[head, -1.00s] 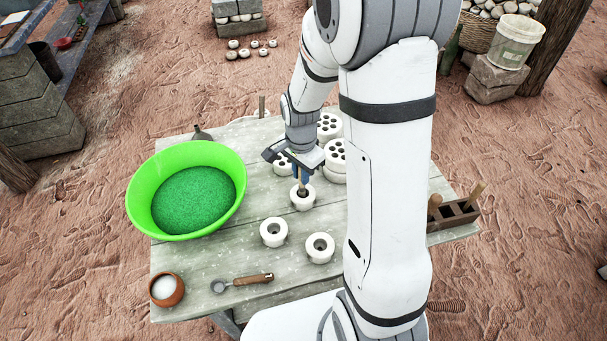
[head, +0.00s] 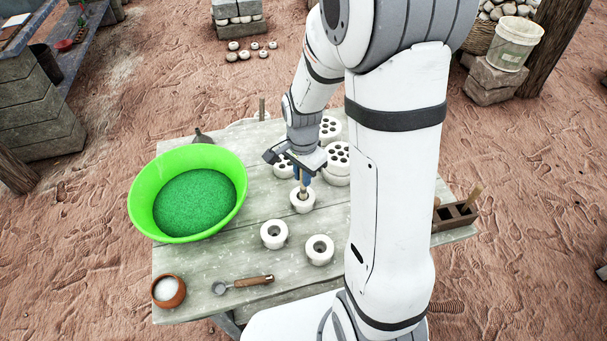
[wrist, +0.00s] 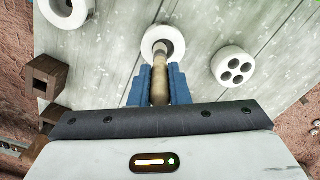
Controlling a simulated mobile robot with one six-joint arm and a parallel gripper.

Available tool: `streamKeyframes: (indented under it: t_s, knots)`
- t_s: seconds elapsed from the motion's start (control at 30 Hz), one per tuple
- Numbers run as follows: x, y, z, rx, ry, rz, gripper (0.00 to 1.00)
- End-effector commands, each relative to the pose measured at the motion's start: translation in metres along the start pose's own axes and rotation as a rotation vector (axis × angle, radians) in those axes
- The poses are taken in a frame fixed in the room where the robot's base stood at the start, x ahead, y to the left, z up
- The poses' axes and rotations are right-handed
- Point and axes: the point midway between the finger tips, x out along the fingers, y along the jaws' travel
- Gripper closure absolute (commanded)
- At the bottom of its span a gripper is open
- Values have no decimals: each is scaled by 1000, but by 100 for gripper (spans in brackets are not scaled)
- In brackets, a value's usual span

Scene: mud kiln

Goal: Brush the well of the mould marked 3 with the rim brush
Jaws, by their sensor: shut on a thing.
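My gripper (head: 304,172) is shut on a brush with a pale wooden handle (wrist: 159,88), held between its blue fingers. The brush points down at a white round mould (head: 302,206), and its lower end appears to be inside the well. In the wrist view the mould's rim (wrist: 148,40) surrounds the brush tip. Two more white moulds with single wells stand nearer the front: one at the left (head: 274,241) and one at the right (head: 320,258). No number marks are legible on any of them.
A green basin (head: 140,207) of green grains stands at the left. A small clay pot (head: 169,300) and a wooden-handled scoop (head: 252,282) lie at the front. White multi-hole pieces (head: 337,172) stand behind the gripper. A wooden rack (head: 455,222) holding handled tools is at the right.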

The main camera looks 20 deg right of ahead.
Motion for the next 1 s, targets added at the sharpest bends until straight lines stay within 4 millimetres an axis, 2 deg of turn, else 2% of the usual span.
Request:
streamKeyframes:
  t_s: [0.03, 0.7, 1.0]
  knots:
    - [-8, 0, 0, 0, 0, -1, 100]
    - [-60, 0, 0, 0, 0, 0, 100]
    - [-60, 0, 0, -1, 0, 1, 100]
